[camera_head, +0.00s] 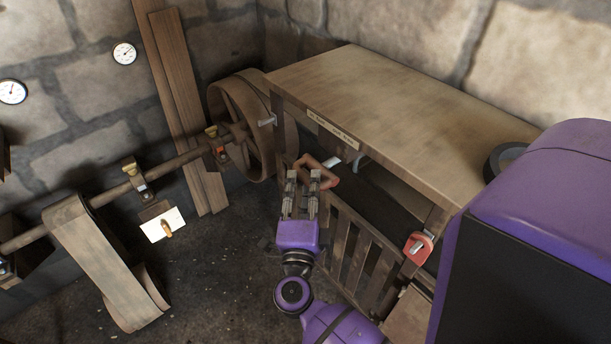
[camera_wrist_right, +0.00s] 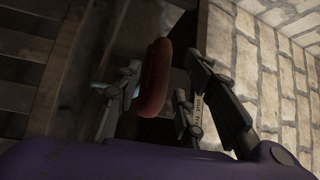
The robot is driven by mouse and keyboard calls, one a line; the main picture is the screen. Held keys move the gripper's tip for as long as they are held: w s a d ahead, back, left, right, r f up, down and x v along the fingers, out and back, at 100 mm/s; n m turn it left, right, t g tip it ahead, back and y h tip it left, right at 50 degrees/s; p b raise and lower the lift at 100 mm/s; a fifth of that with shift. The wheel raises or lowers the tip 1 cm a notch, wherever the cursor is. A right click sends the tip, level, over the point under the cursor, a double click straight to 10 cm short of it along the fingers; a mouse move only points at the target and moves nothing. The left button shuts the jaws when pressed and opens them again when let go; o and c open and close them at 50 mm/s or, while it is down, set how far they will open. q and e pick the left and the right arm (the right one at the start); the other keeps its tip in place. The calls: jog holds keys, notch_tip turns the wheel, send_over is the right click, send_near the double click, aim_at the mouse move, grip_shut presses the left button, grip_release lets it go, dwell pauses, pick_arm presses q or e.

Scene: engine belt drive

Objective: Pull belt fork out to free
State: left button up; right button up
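A rounded red-brown handle (camera_head: 325,167), which I take to be the belt fork's, sticks out below the front edge of the wooden bench. A pale metal part shows just behind it. My right gripper (camera_head: 303,176) is just in front of the handle, its two fingers apart and pointing at it. In the right wrist view the handle (camera_wrist_right: 155,78) stands between the open fingers (camera_wrist_right: 150,100), with a visible gap on the right side. Whether a finger touches it I cannot tell. The rest of the fork is hidden under the bench. My left gripper is out of view.
The wooden bench (camera_head: 390,110) overhangs a slatted frame (camera_head: 355,250) close to my right arm. A large pulley wheel (camera_head: 245,125) and a shaft (camera_head: 105,195) with a broad belt (camera_head: 100,260) are at left. A red tag-like part (camera_head: 418,247) hangs at the bench's right.

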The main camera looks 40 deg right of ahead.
jog(key=shift+x, duration=1.45)
grip_shut()
